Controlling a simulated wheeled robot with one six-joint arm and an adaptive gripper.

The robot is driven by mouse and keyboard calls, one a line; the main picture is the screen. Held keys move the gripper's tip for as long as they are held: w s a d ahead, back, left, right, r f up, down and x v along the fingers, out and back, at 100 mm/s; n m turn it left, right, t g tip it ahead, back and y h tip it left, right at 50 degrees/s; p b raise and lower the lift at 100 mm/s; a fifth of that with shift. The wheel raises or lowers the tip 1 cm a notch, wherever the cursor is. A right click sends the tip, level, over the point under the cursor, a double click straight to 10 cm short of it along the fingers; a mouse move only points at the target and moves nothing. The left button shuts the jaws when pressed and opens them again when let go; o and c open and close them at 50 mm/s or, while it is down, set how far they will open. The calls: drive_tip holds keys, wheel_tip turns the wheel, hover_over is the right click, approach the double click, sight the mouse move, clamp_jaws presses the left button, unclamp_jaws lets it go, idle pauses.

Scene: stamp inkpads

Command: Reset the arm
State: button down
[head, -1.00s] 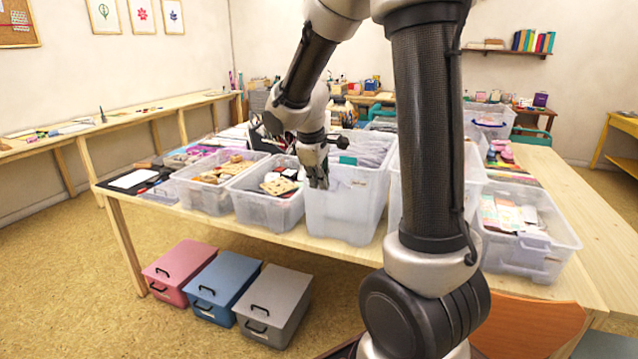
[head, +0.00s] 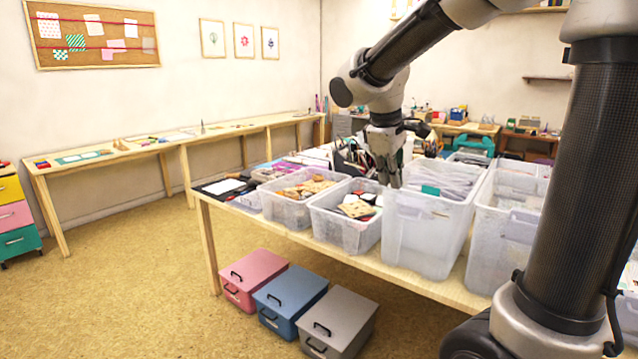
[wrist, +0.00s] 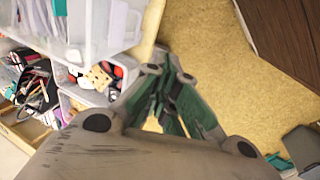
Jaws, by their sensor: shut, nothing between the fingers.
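My gripper (head: 391,180) points down in the head view, beside or above the boundary between the bin of inkpads and the taller grey-filled bin. Its fingers also show in the wrist view (wrist: 180,125), drawn together with nothing held between them. My arm reaches from the column at the right across the upper part of the head view. Whether the fingertips touch a bin cannot be told.
Clear bins stand along the wooden table, including the inkpad bin (head: 338,238), the taller bin (head: 420,240) and a bin of wooden stamps (head: 276,212). Pink (head: 252,272), blue (head: 292,293) and grey (head: 338,312) lidded boxes sit on the floor. Open floor lies to the left.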

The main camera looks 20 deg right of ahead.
drive_tip(key=s+d+f+m+t+y, duration=0.1)
drive_tip(key=s+m, duration=0.6)
drive_tip(key=s, duration=1.3)
drive_tip(key=shift+s+d+m+t+y, duration=0.3)
drive_tip(key=shift+s+d+t+y, duration=0.25)
drive_tip(key=shift+y, duration=0.45)
drive_tip(key=shift+w+d+f, duration=0.1)
drive_tip(key=shift+w, duration=0.05)
